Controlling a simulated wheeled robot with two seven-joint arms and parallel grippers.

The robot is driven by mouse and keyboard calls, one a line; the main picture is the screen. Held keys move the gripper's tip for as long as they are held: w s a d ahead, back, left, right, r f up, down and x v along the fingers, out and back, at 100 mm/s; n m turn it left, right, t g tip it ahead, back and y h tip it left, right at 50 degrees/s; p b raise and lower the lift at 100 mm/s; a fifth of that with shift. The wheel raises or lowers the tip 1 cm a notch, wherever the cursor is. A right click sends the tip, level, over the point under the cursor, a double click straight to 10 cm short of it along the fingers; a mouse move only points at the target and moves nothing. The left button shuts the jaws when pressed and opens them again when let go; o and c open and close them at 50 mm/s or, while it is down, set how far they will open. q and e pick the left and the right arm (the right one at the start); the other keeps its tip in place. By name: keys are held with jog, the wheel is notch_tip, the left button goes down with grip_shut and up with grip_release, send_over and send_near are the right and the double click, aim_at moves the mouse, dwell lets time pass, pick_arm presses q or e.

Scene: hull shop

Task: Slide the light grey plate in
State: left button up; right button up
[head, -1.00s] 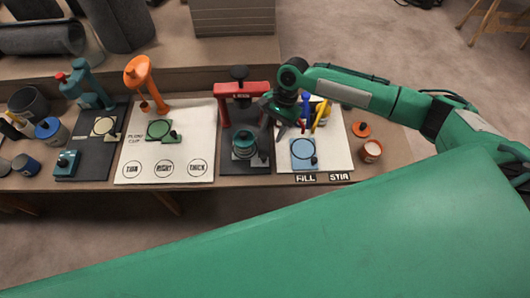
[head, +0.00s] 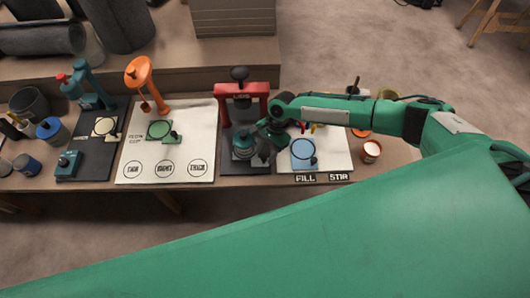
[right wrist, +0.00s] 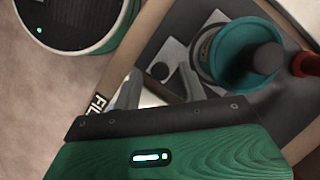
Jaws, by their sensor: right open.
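The light grey plate (right wrist: 172,52) shows in the right wrist view, partly hidden under a teal pot (right wrist: 240,50) with a black knob. A dark square knob (right wrist: 160,70) sits on the plate's near corner. In the head view the teal pot (head: 244,146) stands below the red press (head: 241,90), and the plate is mostly hidden there. My right gripper (head: 266,150) is low beside the pot, on its right. In the right wrist view the gripper (right wrist: 160,88) is open, its fingers near the plate's knob; contact cannot be told. My left gripper is not in view.
A blue plate (head: 302,151) lies right of the press on a white sheet marked FILL and STIR. A green plate (head: 158,130) lies left on another white sheet, below an orange stand (head: 142,80).

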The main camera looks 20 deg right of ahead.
jog(key=shift+a+f, duration=0.15)
jog(key=shift+f, duration=0.35)
jog(key=shift+s, duration=0.1)
grip_shut()
jog(key=shift+w+r+p, duration=0.15)
jog(key=shift+w+p, duration=0.15)
jog(key=shift+w, duration=0.15)
jog(key=shift+w+d+p, duration=0.25)
jog(key=shift+w+p, duration=0.25)
jog(key=shift+w, duration=0.45)
jog(key=shift+w+d, duration=0.1)
jog(key=shift+w, duration=0.25)
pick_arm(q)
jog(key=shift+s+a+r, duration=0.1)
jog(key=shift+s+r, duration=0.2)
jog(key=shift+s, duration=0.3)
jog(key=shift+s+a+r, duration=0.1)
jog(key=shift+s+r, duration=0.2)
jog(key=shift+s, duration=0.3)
pick_arm(e)
jog(key=shift+w+d, duration=0.15)
jog(key=shift+w, duration=0.1)
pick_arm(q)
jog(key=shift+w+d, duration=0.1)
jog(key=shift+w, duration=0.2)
pick_arm(e)
grip_release()
